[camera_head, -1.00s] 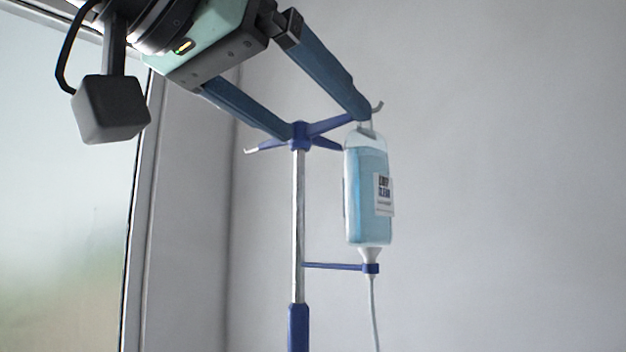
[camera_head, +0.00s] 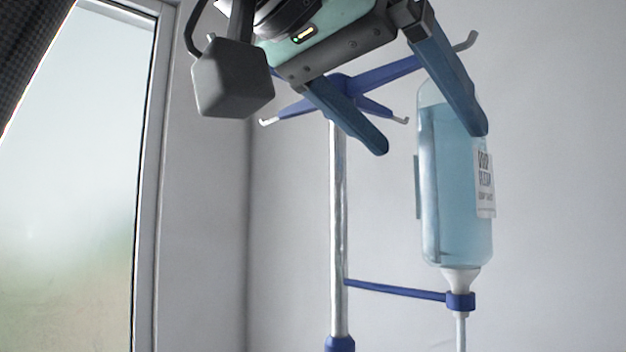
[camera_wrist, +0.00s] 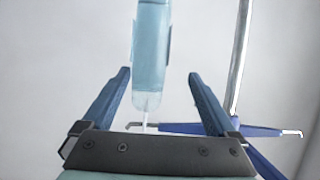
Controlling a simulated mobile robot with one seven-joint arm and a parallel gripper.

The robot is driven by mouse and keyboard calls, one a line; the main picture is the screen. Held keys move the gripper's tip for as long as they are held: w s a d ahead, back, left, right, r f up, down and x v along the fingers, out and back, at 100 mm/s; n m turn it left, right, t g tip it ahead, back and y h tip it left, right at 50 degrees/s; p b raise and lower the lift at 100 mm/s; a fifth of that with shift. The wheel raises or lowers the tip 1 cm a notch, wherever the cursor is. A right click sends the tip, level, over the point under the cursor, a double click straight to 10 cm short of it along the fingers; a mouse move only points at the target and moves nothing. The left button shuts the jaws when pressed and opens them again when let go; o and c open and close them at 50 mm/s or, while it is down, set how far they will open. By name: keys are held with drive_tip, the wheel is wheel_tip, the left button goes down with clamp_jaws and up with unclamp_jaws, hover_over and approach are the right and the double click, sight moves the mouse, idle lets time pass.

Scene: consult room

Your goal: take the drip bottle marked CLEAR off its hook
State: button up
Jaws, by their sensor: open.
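The drip bottle (camera_head: 455,215), clear with pale blue liquid, hangs upright from the stand's right side in the head view. Its white label (camera_head: 485,182) has dark print, blurred here. My gripper (camera_head: 430,140) is open; one finger crosses in front of the bottle's upper part, the other is to its left. In the wrist view the bottle (camera_wrist: 151,50) appears inverted, between the open fingers (camera_wrist: 159,75) and nearer the left one, with a gap on either side. The hook (camera_head: 468,41) shows at upper right; the bottle's hanging loop is behind my finger in the head view.
The stand's metal pole (camera_head: 338,220) is left of the bottle, with other blue arms and hooks (camera_head: 400,119) close to my fingers. A blue side bracket (camera_head: 400,290) reaches the bottle's neck, and a tube (camera_head: 460,335) runs down. A frosted window (camera_head: 70,190) is at left.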

sight(441, 121)
drive_tip(key=d+p, duration=0.1)
drive_tip(key=d+f+p, duration=0.1)
drive_tip(key=d, duration=0.1)
drive_tip(key=shift+s+p, duration=0.15)
drive_tip(key=shift+p, duration=0.15)
drive_tip(key=shift+w+d+f, duration=0.25)
drive_tip(key=shift+w+d, duration=0.1)
drive_tip(key=shift+w, duration=0.1)
drive_tip(key=shift+w+d+f, duration=0.25)
drive_tip(key=shift+w+d, duration=0.05)
drive_tip(key=shift+w, duration=0.15)
drive_tip(key=shift+w+f, duration=0.15)
drive_tip(key=shift+w, duration=0.05)
drive_tip(key=shift+s, duration=0.4)
drive_tip(key=shift+c, duration=1.3)
clamp_jaws()
